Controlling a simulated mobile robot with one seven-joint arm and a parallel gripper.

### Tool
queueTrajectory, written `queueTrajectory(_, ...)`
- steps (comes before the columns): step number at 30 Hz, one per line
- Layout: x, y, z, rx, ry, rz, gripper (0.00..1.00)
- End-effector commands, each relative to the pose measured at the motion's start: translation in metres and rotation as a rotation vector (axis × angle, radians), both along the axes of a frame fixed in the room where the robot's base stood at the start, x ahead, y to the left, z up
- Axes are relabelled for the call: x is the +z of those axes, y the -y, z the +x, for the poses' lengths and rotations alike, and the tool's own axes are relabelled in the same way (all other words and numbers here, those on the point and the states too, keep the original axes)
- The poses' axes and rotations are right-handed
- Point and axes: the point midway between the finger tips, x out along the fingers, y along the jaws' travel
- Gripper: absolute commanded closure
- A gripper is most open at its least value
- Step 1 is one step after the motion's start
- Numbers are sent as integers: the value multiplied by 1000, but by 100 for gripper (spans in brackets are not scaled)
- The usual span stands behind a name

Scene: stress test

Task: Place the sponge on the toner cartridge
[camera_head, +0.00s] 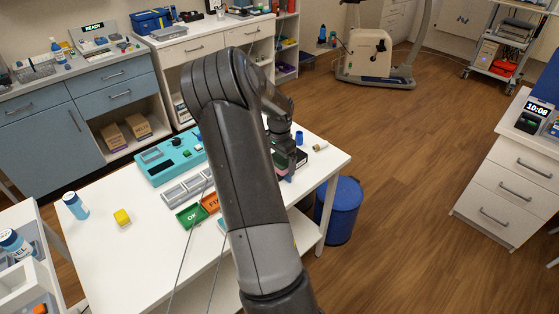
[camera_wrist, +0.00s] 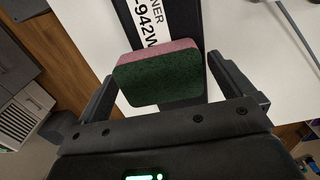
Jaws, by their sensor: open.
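The sponge (camera_wrist: 158,78), pink with a dark green side, appears to rest on the toner cartridge (camera_wrist: 188,22) in the wrist view. The cartridge is a long black box with a white printed label. My gripper (camera_wrist: 165,92) is open, with one finger on each side of the sponge and visible gaps. In the head view my gripper (camera_head: 286,160) is low over the right end of the white table, and the cartridge (camera_head: 303,158) shows partly behind it. My arm hides much of that area.
The table's front left is mostly clear.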

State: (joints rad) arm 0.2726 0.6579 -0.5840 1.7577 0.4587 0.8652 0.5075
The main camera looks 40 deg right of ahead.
Motion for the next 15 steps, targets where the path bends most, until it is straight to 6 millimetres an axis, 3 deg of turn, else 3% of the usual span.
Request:
queueTrajectory(7, 17, 0, 1, 2, 3, -1, 2)
queueTrajectory(15, 74, 0, 1, 1, 3, -2, 2)
